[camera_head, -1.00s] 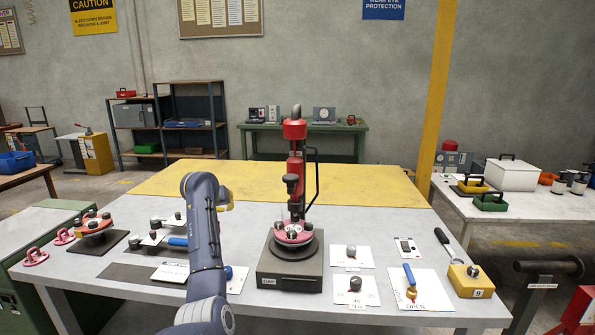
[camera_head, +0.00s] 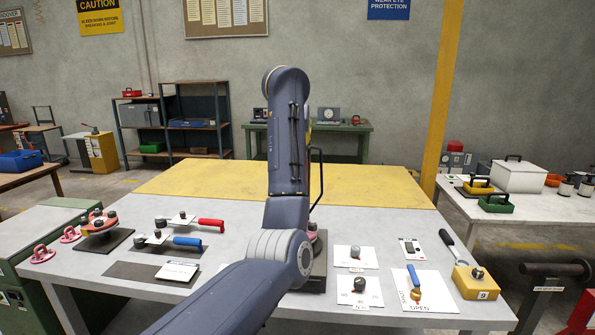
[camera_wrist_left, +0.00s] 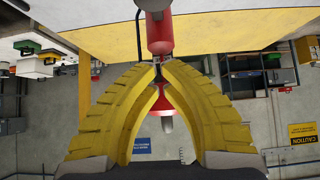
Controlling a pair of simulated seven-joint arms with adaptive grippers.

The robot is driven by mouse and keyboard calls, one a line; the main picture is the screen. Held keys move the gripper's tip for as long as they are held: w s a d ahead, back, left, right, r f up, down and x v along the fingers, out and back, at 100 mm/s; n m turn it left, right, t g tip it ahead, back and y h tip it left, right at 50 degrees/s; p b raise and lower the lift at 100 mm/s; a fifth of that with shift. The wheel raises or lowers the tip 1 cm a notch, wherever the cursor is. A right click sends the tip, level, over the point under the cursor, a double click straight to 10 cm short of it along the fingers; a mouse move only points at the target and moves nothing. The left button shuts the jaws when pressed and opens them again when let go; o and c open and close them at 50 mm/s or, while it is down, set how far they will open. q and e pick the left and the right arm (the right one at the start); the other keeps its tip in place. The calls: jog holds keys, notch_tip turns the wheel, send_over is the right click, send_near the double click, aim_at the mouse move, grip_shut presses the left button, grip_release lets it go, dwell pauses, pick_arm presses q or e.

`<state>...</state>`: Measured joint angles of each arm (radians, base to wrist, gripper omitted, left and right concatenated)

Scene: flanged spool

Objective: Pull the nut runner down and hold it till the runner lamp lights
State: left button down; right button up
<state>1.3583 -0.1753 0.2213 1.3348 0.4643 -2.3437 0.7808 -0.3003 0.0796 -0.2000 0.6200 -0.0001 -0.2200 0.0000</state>
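The nut runner is mostly hidden behind my left arm in the head view; its black side handle (camera_head: 319,178) shows just right of the arm. In the left wrist view, which is upside down, the red runner (camera_wrist_left: 157,36) stands in front of my left gripper (camera_wrist_left: 162,62). The yellow fingertips are close together at the runner's narrow part, with red sections above and below in the picture. I cannot tell whether they press on it. The runner's work spool and base are largely hidden by the arm. I cannot make out a runner lamp. My right gripper is not in view.
Knob cards (camera_head: 355,257), a blue-handled valve (camera_head: 413,276) and a yellow box (camera_head: 475,281) stand on the right. The yellow rear surface (camera_head: 205,183) is clear.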

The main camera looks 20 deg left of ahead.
pick_arm(q)
jog(key=x, duration=1)
jog(key=shift+w+a+f, duration=0.1)
jog(key=shift+w+f, duration=0.05)
jog(key=shift+f, duration=1.9)
jog(key=shift+f, duration=0.1)
